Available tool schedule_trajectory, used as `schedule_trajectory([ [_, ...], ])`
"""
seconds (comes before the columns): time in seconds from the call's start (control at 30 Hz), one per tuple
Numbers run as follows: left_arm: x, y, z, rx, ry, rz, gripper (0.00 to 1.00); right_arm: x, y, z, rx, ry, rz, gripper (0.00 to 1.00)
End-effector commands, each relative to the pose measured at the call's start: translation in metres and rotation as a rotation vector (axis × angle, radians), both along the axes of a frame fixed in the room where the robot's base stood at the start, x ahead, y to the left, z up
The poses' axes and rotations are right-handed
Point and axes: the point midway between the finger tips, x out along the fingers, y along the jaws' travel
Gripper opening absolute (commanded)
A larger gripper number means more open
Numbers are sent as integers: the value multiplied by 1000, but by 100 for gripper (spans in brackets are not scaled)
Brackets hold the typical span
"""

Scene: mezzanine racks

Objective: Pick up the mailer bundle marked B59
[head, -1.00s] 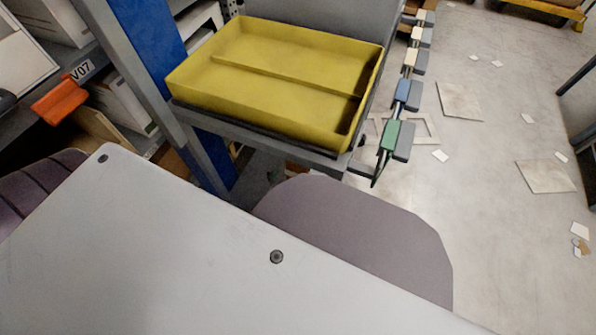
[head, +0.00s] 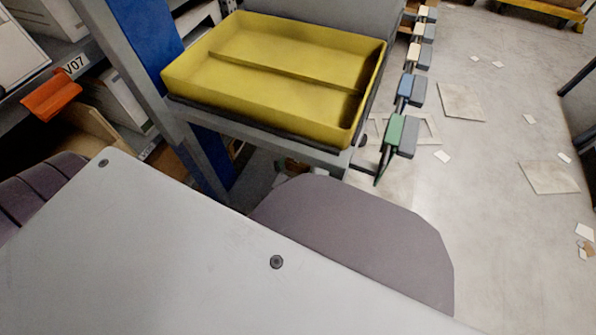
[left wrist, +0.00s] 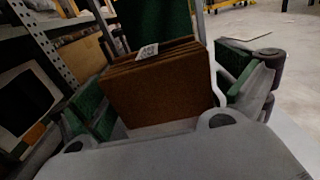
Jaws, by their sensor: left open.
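A bundle of brown mailers (left wrist: 160,88) with a white label on its top edge fills the middle of the left wrist view. The print on the label is too small to read. My left gripper (left wrist: 172,92) is open, with a green-padded finger on each side of the bundle. I cannot tell whether either finger touches it. In the head view I cannot clearly make out the bundle or the left gripper; only a small brown and green patch shows below the yellow tray. My right gripper is not in view.
The yellow tray (head: 262,118) stands on a grey shelf beside a blue post (head: 140,38). A row of coloured clips (head: 395,132) runs along the right. The floor beyond has scattered papers and cardboard.

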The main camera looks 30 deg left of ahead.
Motion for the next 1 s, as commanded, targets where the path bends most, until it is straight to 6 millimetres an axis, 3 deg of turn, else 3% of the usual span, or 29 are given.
schedule_trajectory([
  [0.23,0,0,0,0,0,0,100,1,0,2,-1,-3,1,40],
  [0.57,0,0,0,0,0,0,59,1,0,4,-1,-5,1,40],
  [1.0,0,0,4,0,0,0,59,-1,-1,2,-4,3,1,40],
])
